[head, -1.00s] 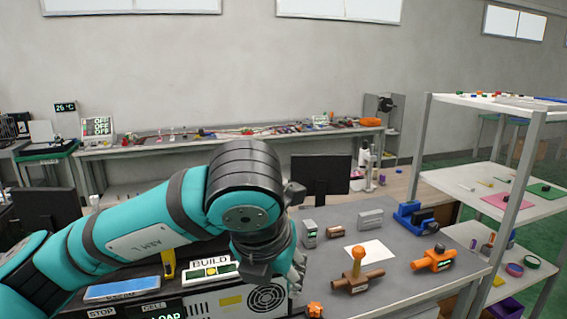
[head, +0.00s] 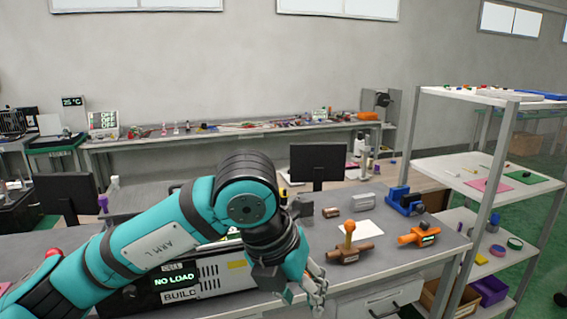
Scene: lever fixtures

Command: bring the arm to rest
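My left arm (head: 163,237), teal and black, comes in from the left and bends down over the front of the grey bench. Its gripper (head: 317,288) hangs near the bench's front edge, its metal fingers pointing down and partly hidden by the wrist. I cannot tell whether it is open or shut. No held object shows. To its right on the bench stand a brown valve with an upright yellow-orange lever (head: 350,236) and an orange valve body (head: 419,237). Both are apart from the gripper. My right gripper is not in view.
A box with a "NO LOAD" display (head: 174,281) sits behind and under my arm. A monitor (head: 318,163), a blue vise (head: 404,202) and a white sheet (head: 361,230) are on the bench. A shelf rack (head: 487,200) stands at the right. Air above the bench is clear.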

